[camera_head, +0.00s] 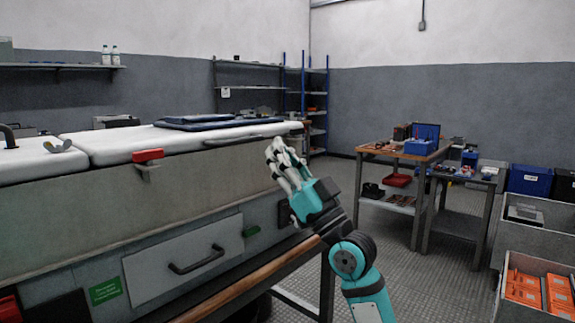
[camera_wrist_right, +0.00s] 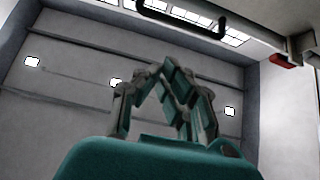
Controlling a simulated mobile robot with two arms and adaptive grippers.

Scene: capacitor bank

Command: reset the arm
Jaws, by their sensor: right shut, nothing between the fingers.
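My right arm rises from the bottom of the head view, with its teal wrist in front of the large grey cabinet (camera_head: 130,215). My right gripper (camera_head: 273,143) points up and to the left, near the right end of the cabinet's white top. In the right wrist view the gripper fingers (camera_wrist_right: 160,72) come together at their tips, shut and empty. My left gripper is in neither view.
The cabinet has a drawer-like panel with a black handle (camera_head: 197,260) and a red latch (camera_head: 148,156). Worktables with a blue toolbox (camera_head: 421,146) stand at the right. Bins with orange boxes (camera_head: 523,287) stand at the lower right. Open floor lies between.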

